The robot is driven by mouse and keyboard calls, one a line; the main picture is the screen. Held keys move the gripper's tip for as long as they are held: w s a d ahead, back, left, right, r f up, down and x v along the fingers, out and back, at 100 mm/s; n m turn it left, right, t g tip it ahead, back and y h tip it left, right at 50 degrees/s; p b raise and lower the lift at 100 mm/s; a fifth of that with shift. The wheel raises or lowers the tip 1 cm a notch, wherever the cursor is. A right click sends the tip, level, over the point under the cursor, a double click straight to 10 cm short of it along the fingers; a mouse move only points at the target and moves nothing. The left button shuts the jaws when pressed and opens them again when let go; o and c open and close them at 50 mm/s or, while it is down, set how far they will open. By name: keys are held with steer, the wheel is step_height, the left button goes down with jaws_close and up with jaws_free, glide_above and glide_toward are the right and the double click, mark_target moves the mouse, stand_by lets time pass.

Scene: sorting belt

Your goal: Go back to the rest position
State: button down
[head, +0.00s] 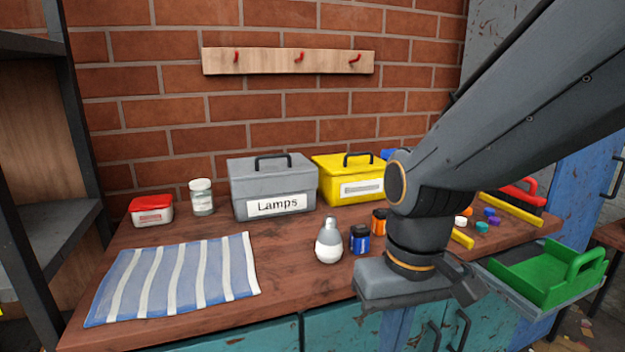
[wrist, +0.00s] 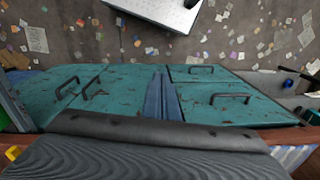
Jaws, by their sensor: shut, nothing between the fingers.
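My gripper (head: 466,292) hangs on the grey arm at the right of the head view, in front of the workbench's front edge. It looks empty, and its fingertips are partly hidden by its own housing. A dark ribbed part of my arm or gripper fills the bottom of the wrist view, and no fingertips are clear there. The wrist camera looks down at the teal cabinet doors (wrist: 215,100) and the littered floor.
The wooden bench (head: 290,260) holds a grey Lamps box (head: 272,190), yellow box (head: 338,187), bulb (head: 328,247), batteries (head: 360,240), jar (head: 201,197), red-lidded tub (head: 151,212) and striped cloth (head: 176,281). A green tray (head: 535,285) is right of my gripper. A shelf stands left.

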steer(key=d+r+m+p, duration=0.2)
steer(key=d+r+p, duration=0.6)
steer(key=p, duration=0.6)
steer(key=shift+s+h, duration=0.15)
steer(key=shift+h, duration=0.15)
stand_by(0.3)
